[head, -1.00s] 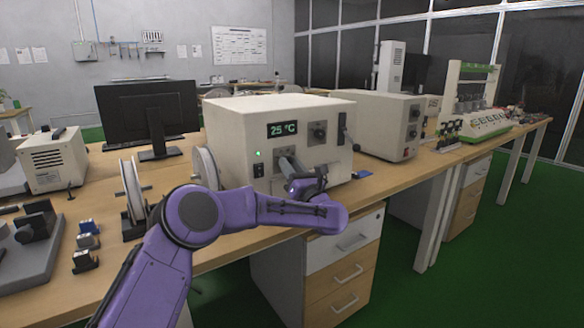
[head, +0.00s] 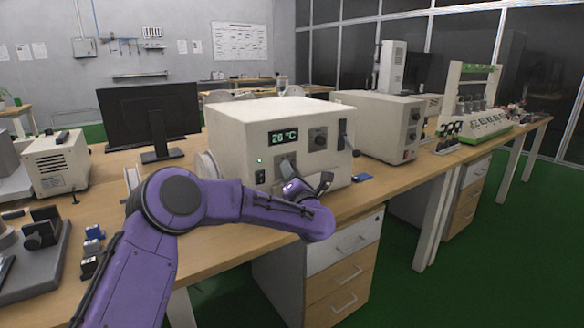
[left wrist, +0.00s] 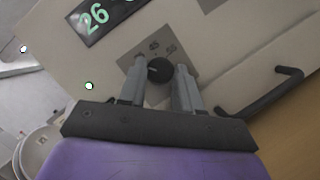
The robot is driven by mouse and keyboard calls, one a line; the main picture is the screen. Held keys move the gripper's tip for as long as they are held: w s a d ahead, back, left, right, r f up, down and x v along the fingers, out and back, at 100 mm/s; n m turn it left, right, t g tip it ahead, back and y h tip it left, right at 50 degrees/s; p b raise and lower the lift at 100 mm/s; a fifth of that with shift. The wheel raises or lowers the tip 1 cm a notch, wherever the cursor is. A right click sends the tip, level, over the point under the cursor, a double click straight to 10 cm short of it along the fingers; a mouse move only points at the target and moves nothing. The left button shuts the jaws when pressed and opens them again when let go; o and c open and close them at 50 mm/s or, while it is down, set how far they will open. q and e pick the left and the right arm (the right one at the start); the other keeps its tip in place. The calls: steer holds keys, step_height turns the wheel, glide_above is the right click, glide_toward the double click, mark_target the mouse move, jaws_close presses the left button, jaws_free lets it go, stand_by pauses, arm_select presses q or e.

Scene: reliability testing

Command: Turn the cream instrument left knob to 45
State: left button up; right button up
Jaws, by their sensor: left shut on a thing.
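The cream instrument (head: 240,124) stands on the wooden bench, its display (head: 283,136) reading 26 °C. In the left wrist view the display (left wrist: 98,14) shows 26. The left knob (left wrist: 159,70) is a dark round knob with a light pointer mark, on a grey plate with numbers beside it; 45 is legible. My left gripper (left wrist: 157,86) is shut on this knob, one finger on each side. In the head view my left gripper (head: 296,184) is at the instrument's front and hides the knob. The right gripper is not in view.
A monitor (head: 150,115) and small parts are on the left of the bench.

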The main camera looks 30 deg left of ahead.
arm_select(q)
steer(key=shift+s+r+m+g+h+p, duration=0.15)
steer(key=shift+m+h+p, duration=0.55)
steer(key=shift+m+p, duration=1.4)
steer(key=shift+w+r+m+g+h+p, duration=0.2)
steer(key=shift+m+h+p, duration=0.5)
steer(key=shift+m+p, duration=1.35)
steer(key=shift+s+f+m+g+h+p, duration=0.2)
steer(key=shift+m+h+p, duration=0.5)
steer(key=shift+m+p, duration=1.35)
steer(key=shift+r, duration=0.15)
steer(key=o, duration=1)
steer(key=shift+o, duration=0.2)
steer(key=v, duration=1)
steer(key=shift+s+d+b, duration=0.15)
steer(key=shift+d+b, duration=0.05)
steer(key=shift+b, duration=0.2)
steer(key=shift+r, duration=0.1)
